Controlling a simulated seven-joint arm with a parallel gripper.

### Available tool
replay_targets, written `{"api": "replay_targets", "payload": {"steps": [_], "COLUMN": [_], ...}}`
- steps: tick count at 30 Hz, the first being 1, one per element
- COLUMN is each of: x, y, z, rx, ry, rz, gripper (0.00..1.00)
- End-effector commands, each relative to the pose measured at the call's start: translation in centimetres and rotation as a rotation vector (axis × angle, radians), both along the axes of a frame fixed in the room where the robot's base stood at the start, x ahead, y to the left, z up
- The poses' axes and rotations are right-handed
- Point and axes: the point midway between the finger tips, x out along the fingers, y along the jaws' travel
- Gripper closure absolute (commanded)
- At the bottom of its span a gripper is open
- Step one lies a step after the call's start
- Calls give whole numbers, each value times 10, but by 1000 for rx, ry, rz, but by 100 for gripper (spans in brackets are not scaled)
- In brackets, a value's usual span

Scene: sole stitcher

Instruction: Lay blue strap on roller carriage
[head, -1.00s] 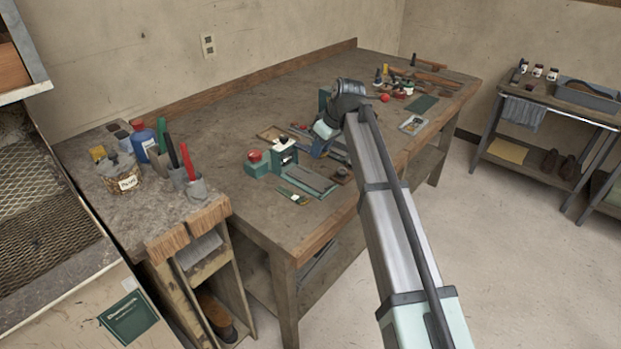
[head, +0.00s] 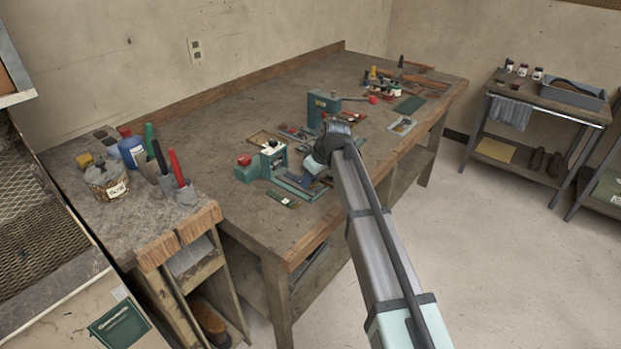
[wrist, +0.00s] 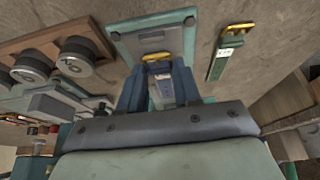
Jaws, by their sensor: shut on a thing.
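My gripper (wrist: 160,76) is shut on the blue strap (wrist: 161,90), which shows between its fingers with a yellow end piece pointing away from me. In the head view my gripper (head: 312,168) is low over the bench at the right part of the green stitcher (head: 272,160). The roller carriage seems to be the teal, plate-like part (wrist: 122,42) just beyond the strap's yellow end in the wrist view. My wrist hides much of this area in the head view. I cannot tell whether the strap touches the carriage.
A green strap-like piece with a yellow end (wrist: 228,55) lies on the bench, right of the teal part. Round weights in a wooden rack (wrist: 78,58) stand to the left. A teal press (head: 322,105) with a red-knobbed lever stands behind my gripper.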

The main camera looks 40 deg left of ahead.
Motion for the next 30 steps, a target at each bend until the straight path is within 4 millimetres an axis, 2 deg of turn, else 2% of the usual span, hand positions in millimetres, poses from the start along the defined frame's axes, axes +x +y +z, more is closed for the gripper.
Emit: {"api": "replay_targets", "payload": {"steps": [9, 10, 17, 26, 30], "x": [0, 0, 0, 0, 0], "y": [0, 0, 0, 0, -4], "z": [-3, -3, -2, -1, 9], "rx": [0, 0, 0, 0, 0], "ry": [0, 0, 0, 0, -1], "rz": [0, 0, 0, 0, 0], "gripper": [97, 65, 43, 42, 42]}}
